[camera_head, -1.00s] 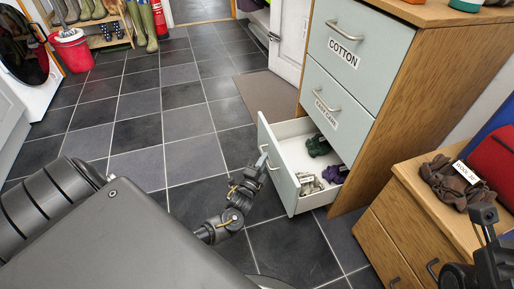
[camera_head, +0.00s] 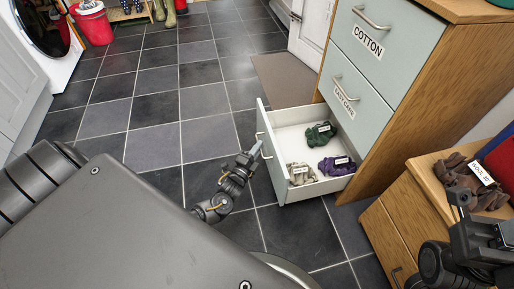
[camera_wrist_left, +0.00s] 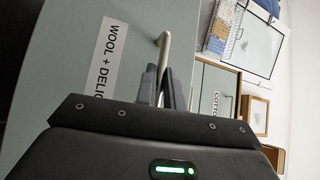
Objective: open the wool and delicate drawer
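The wool and delicate drawer (camera_head: 281,170) is the bottom pale drawer of the wooden cabinet, and it stands pulled out. Its front shows close up in the left wrist view (camera_wrist_left: 75,40), with a label (camera_wrist_left: 98,65) reading "WOOL + DELIC", the rest cut off. Its bar handle (camera_head: 266,146) also shows in the wrist view (camera_wrist_left: 164,42). My left gripper (camera_head: 257,150) is at this handle; its narrow fingers (camera_wrist_left: 158,88) look closed around the bar. Green, purple and cream knitted bundles lie inside. My right gripper (camera_head: 460,205) is partly visible at the lower right, its fingers unclear.
Two closed drawers, one marked COTTON (camera_head: 367,41) and one below it (camera_head: 345,97), sit above. A lower wooden cabinet (camera_head: 385,235) with a dark labelled bundle (camera_head: 468,175) stands at the right. The tiled floor (camera_head: 155,105) left of the drawer is clear.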

